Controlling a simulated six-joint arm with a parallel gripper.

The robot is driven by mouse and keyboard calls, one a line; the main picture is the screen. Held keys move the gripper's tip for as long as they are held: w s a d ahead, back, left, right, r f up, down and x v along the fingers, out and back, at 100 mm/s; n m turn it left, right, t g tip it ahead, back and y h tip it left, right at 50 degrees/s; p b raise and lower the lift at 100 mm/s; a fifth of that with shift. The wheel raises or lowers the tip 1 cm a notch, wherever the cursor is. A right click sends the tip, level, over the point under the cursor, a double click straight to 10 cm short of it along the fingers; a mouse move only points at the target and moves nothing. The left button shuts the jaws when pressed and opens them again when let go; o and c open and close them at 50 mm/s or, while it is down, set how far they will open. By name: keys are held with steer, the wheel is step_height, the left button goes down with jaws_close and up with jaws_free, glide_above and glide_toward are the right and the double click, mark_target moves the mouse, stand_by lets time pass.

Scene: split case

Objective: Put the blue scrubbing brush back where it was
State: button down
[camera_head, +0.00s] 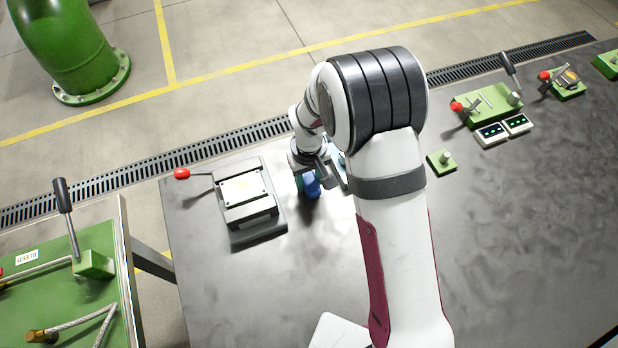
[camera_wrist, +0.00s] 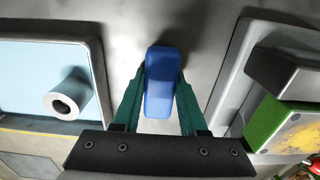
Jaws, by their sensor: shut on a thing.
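The blue scrubbing brush (camera_wrist: 161,82) is a rounded blue block between the two green fingers of my gripper (camera_wrist: 160,100) in the wrist view. The fingers are shut on its sides. In the head view the brush (camera_head: 311,186) shows as a small blue shape below my gripper (camera_head: 304,178), just right of the grey device on the table. I cannot tell whether the brush touches the table. My arm hides part of the area to its right.
A grey device (camera_head: 246,213) with a red-knobbed lever stands left of the brush. A light-blue tray (camera_wrist: 40,75) with a white cylinder lies on the other side in the wrist view. Green fixtures (camera_head: 487,104) stand at the right. The front table surface (camera_head: 270,300) is clear.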

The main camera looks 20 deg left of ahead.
mark_target(310, 179)
steer(key=shift+f, duration=0.15)
steer(key=shift+c, duration=2.2)
jaws_free()
step_height(310, 179, up, 12)
steer(key=r, duration=0.1)
steer(key=s+d+r+m, duration=0.3)
steer(key=d+r, duration=0.1)
steer(key=d, duration=0.3)
steer(key=s+d+r+m, duration=0.2)
steer(key=d+r+m, duration=0.2)
steer(key=d, duration=0.3)
steer(key=s+d+m+y, duration=0.1)
steer(key=s+d+m, duration=0.2)
steer(key=s, duration=0.4)
steer(key=s+d+m, duration=0.4)
steer(key=s+d, duration=0.1)
steer(key=s, duration=0.1)
steer(key=shift+s+r+m+y, duration=0.3)
steer(key=shift+s+r+y, duration=0.05)
steer(key=shift+r+y, duration=0.05)
